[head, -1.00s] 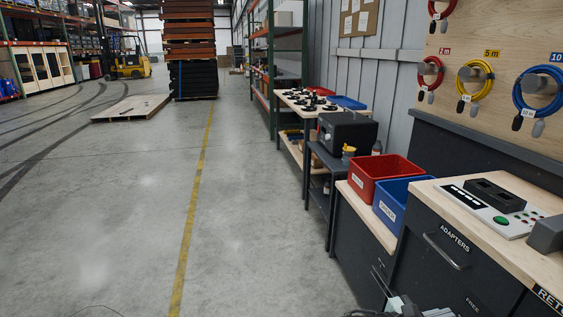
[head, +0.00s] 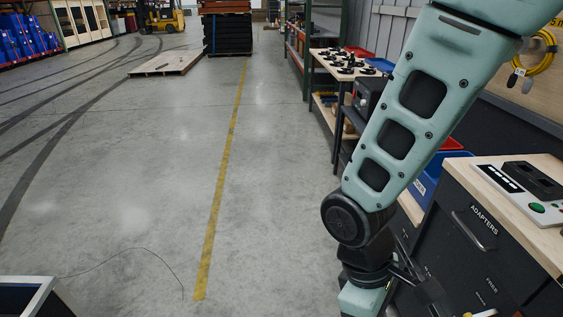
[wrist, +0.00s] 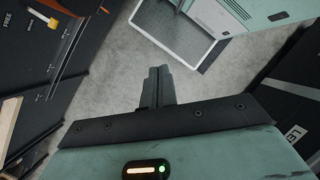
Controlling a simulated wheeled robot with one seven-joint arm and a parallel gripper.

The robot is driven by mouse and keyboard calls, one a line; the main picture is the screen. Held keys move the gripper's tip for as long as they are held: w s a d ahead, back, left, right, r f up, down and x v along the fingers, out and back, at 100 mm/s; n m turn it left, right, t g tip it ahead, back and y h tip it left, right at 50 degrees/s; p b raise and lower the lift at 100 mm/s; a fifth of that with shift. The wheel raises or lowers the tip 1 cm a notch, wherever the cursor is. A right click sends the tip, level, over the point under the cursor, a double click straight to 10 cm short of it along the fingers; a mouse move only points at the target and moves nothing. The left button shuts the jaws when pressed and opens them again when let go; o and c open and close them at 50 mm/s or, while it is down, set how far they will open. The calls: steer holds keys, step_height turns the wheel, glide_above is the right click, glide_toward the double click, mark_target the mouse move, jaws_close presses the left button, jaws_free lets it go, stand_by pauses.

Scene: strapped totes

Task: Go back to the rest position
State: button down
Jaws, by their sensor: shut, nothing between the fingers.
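My arm crosses the right side of the head view, bent down in front of the dark workbench. My gripper shows in the wrist view (wrist: 158,86) with its two fingers together, holding nothing, above the grey concrete floor. In the head view the gripper is hard to make out at the lower right, beside the bench drawers. Nothing is seen touching its fingertips.
The workbench with the ADAPTERS drawer (head: 474,228) stands close on the right. A blue bin (head: 428,182) is partly hidden behind my arm. A yellow cable (head: 535,58) hangs on the board. The floor (head: 130,190) at left and centre is open.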

step_height(320, 180, up, 13)
steer(key=a+m+t+y+p, duration=0.1)
steer(key=a+m+t+y, duration=0.1)
steer(key=t+y, duration=0.1)
steer(key=shift+s+a+t, duration=0.3)
steer(key=shift+s+a, duration=0.05)
steer(key=shift+a, duration=0.05)
stand_by(0.3)
